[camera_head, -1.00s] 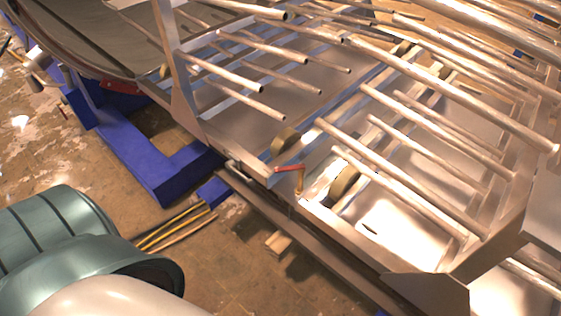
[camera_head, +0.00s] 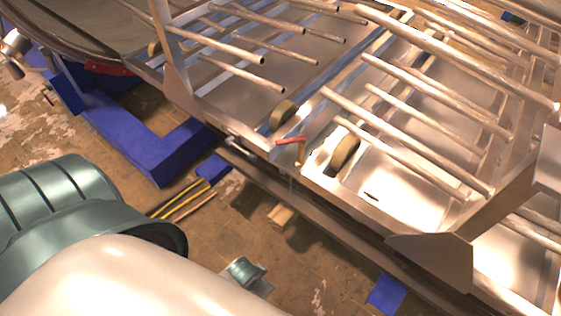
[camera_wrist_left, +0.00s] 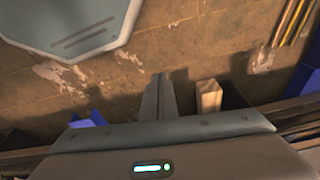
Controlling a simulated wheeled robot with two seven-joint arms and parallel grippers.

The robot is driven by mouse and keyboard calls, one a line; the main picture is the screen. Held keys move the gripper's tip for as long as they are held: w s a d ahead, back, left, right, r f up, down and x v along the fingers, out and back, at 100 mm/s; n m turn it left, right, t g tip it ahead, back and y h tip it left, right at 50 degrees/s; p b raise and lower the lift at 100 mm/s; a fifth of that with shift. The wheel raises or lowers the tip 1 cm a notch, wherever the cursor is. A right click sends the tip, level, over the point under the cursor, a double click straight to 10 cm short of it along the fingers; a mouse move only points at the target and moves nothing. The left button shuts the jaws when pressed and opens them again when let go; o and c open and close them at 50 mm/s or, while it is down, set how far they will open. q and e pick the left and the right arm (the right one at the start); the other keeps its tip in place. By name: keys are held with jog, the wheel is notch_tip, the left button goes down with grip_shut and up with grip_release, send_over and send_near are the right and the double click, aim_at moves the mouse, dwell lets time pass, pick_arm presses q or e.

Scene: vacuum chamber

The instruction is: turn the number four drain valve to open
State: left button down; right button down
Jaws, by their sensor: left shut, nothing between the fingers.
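My left arm reaches in from the lower left of the head view, below and left of the valve. In the left wrist view my left gripper (camera_wrist_left: 159,96) is shut and empty above the floor. The valve does not show in that view. My right gripper is not in view.
The metal frame's front rail (camera_head: 330,205) and many long pipes (camera_head: 410,150) fill the right side. A blue support (camera_head: 150,150) stands at left. Yellow bars (camera_head: 180,201) and a wooden block (camera_head: 281,215) lie low near the rail; the block also shows in the wrist view (camera_wrist_left: 209,96).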

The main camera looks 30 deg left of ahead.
pick_arm(q)
jog(key=w+a+r+n, duration=0.1)
jog(key=w+r, duration=0.3)
jog(key=r, duration=0.3)
jog(key=w+a+r, duration=0.1)
jog(key=w+r, duration=0.3)
jog(key=r, duration=0.4)
jog(key=w+a+r+n+y, duration=0.1)
jog(key=w+a+r+n, duration=0.2)
jog(key=w+a, duration=0.3)
jog(key=w+a+r+n+y, duration=0.1)
jog(key=w+a+r+n, duration=0.3)
jog(key=w, duration=1.2)
jog(key=w+a+r+n+y, duration=0.1)
jog(key=w+a+r+n, duration=0.2)
jog(key=w+a+r, duration=0.4)
jog(key=w+a, duration=0.2)
jog(key=w, duration=0.3)
jog(key=shift+n, duration=0.4)
jog(key=shift+a+f, duration=0.1)
jog(key=shift+f, duration=0.05)
